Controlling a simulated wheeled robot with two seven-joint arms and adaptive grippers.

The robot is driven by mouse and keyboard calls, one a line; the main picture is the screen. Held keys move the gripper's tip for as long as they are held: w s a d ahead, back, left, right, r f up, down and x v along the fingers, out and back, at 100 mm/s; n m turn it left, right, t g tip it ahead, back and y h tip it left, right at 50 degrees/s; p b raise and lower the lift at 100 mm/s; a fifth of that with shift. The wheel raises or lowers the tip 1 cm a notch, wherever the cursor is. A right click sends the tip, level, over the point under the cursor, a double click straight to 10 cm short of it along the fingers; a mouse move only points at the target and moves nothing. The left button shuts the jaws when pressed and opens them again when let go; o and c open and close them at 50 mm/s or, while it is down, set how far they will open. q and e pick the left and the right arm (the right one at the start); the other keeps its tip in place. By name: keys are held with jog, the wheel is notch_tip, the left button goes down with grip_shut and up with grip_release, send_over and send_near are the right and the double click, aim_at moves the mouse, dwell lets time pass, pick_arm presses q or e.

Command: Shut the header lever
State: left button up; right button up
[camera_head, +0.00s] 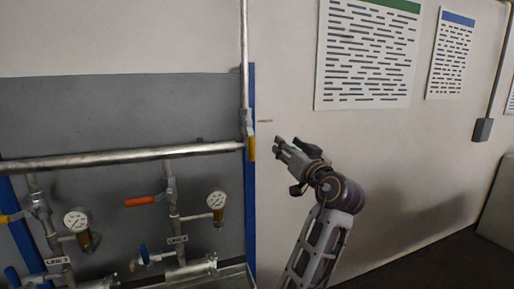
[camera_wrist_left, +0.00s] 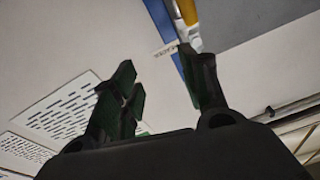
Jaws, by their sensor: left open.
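The header lever (camera_head: 251,149) is a yellow handle on a valve at the right end of the horizontal header pipe (camera_head: 125,158), where a vertical pipe (camera_head: 245,60) rises. The handle hangs down, in line with the vertical pipe. In the left wrist view the yellow lever (camera_wrist_left: 188,11) shows at the top edge, beyond the fingertips and partly cut off. My left gripper (camera_head: 289,145) is to the right of the lever, apart from it. Its fingers (camera_wrist_left: 160,72) are spread with nothing between them. My right gripper is not in view.
A blue post (camera_head: 250,200) stands behind the valve. Lower left are gauges (camera_head: 217,199) (camera_head: 77,219), an orange lever (camera_head: 142,201) and a blue lever (camera_head: 145,255) on branch pipes. A small label (camera_head: 265,121) sits beside the valve. Bare wall with posters (camera_head: 368,55) lies to the right.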

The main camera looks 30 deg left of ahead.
aim_at(253, 148)
pick_arm(q)
jog(key=s+a+f+n+g, duration=0.1)
jog(key=n+g, duration=0.1)
jog(key=s+a+f+n+g, duration=0.1)
jog(key=s+f+n, duration=0.1)
jog(key=shift+s+a+g+y, duration=0.2)
jog(key=shift+a+g+y, duration=0.1)
jog(key=shift+g+y, duration=0.1)
jog(key=shift+w, duration=0.1)
jog(key=p+x, duration=0.4)
jog(key=x, duration=0.9)
jog(key=shift+w+a, duration=0.15)
jog(key=shift+a, duration=0.2)
jog(key=shift+c, duration=0.2)
grip_shut()
